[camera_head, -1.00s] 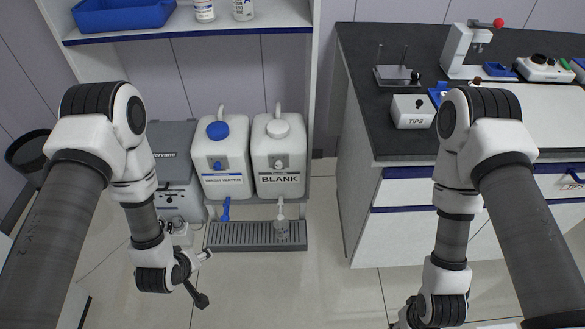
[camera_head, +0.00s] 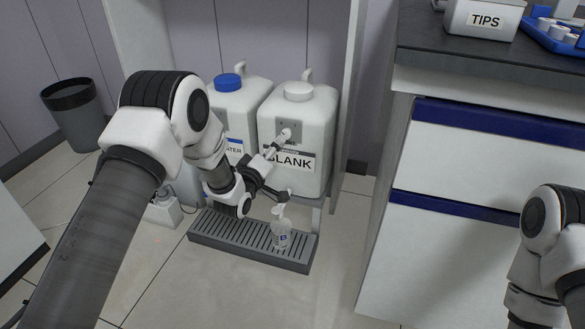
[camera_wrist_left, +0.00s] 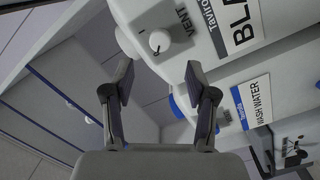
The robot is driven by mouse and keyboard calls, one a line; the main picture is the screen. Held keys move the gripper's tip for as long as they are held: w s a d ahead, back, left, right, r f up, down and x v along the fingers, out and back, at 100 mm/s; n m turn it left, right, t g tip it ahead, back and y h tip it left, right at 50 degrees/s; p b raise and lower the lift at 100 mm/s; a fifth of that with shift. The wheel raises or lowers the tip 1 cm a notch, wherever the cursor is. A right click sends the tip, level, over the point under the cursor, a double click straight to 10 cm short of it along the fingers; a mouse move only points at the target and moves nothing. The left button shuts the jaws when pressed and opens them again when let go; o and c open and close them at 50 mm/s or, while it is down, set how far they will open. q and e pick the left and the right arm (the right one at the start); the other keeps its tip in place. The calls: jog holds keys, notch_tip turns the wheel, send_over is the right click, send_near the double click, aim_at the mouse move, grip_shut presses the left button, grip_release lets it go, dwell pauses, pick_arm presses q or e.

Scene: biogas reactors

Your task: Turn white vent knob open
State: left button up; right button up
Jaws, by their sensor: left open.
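The white vent knob (camera_head: 287,133) sits on the front of the white BLANK container (camera_head: 318,115), above its label. In the left wrist view the round knob (camera_wrist_left: 158,40) shows beside the word VENT, with a dark mark on its face. My left gripper (camera_head: 280,172) is in front of the BLANK container, partly covering its label. In the left wrist view its two fingers (camera_wrist_left: 158,82) are spread apart and empty, with the knob just beyond the fingertips and roughly centred between them. I cannot tell whether they touch it. My right gripper is out of view.
The WASH WATER container (camera_head: 236,105) with a blue cap stands to the left. A shelf side panel (camera_head: 350,80) and a drawer cabinet (camera_head: 470,160) stand to the right. A dark bin (camera_head: 75,110) is at far left.

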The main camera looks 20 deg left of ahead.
aim_at(285, 136)
pick_arm(q)
jog(key=w+b, duration=0.1)
jog(key=w, duration=0.1)
jog(key=w+b, duration=0.1)
jog(key=w, duration=0.1)
jog(key=w+d+b, duration=0.1)
jog(key=w, duration=0.2)
jog(key=shift+f, duration=0.3)
jog(key=shift+w+r+b, duration=0.15)
jog(key=shift+w+b, duration=0.15)
jog(key=shift+w, duration=0.1)
grip_shut()
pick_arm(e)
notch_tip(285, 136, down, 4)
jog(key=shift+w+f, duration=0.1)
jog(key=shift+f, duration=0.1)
